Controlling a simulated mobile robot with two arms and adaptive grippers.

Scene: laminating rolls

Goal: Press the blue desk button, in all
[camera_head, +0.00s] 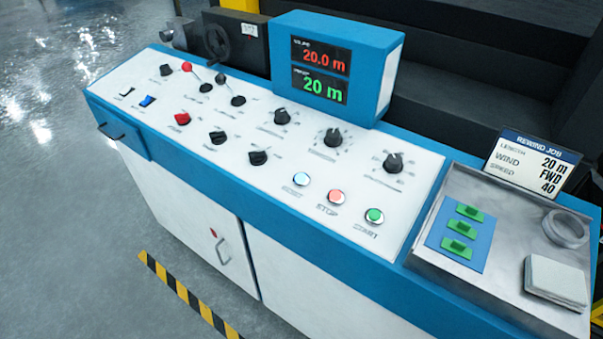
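The blue desk button (301,179) is a small round light-blue button in a metal ring on the white sloped panel (130,80) of the control desk. It is the leftmost of three buttons in a row near the panel's front edge. To its right are the red stop button (335,196) and the green start button (374,215). The label by the blue button is too blurred to read surely. Nothing covers or touches the button. Neither of my grippers shows in the head view.
A display box (335,68) reads 20.0 m in red and 20 m in green. Several knobs and levers stand on the panel. A metal tray (425,240) at right holds green parts, a ring and a pad. A card (533,162) reads "REWIND JOB". Floor at left is clear.

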